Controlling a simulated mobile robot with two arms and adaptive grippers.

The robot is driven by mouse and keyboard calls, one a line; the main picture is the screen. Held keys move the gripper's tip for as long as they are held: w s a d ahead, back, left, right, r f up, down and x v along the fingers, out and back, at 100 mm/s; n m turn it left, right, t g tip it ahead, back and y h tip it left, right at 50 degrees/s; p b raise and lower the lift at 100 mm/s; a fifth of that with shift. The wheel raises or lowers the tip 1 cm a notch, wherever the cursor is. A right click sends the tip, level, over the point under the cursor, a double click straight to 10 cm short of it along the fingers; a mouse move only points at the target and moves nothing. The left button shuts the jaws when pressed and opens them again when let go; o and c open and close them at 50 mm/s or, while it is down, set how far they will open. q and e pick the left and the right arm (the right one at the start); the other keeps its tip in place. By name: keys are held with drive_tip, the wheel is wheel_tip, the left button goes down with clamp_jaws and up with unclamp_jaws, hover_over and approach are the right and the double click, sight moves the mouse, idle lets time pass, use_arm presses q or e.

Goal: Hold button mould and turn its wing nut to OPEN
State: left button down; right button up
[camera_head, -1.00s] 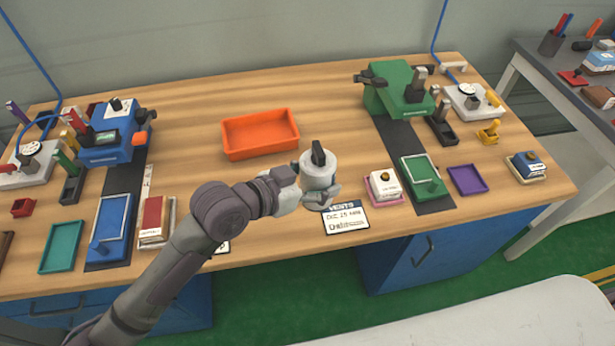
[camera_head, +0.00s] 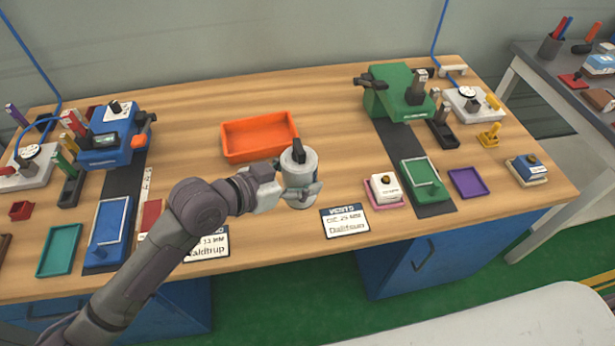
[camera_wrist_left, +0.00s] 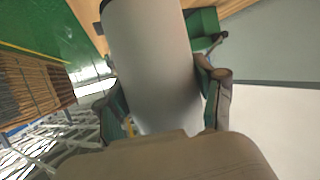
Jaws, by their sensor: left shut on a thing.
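The button mould (camera_head: 301,165) is a pale grey cylinder with a black wing nut (camera_head: 298,150) on top. My left gripper (camera_head: 302,190) is shut around its lower part and holds it roughly upright, over the front middle of the wooden bench. In the left wrist view the mould (camera_wrist_left: 155,60) fills the middle, between the two fingers of my left gripper (camera_wrist_left: 165,100). The mould's underside is hidden, and any OPEN mark is too small to read. My right gripper is not in view.
An orange tray (camera_head: 230,147) lies just behind the mould. A blue press (camera_head: 105,150) stands left and a green press (camera_head: 383,98) right. Printed cards (camera_head: 345,221) lie near the front edge. A small white block on a pink tray (camera_head: 388,204) sits to the right.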

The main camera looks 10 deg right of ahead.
use_arm(q)
drive_tip(key=w+a+b, duration=0.3)
drive_tip(key=w+a, duration=0.1)
drive_tip(key=a, duration=0.3)
idle(0.9)
drive_tip(key=shift+f, duration=0.3)
drive_tip(key=shift+f+b, duration=0.35)
drive_tip(key=shift+b, duration=0.2)
drive_tip(key=shift+f+b, duration=1)
drive_tip(key=shift+f, duration=0.4)
drive_tip(key=shift+w+f+b, duration=0.1)
drive_tip(key=shift+f+b, duration=2.35)
drive_tip(key=shift+f, duration=0.8)
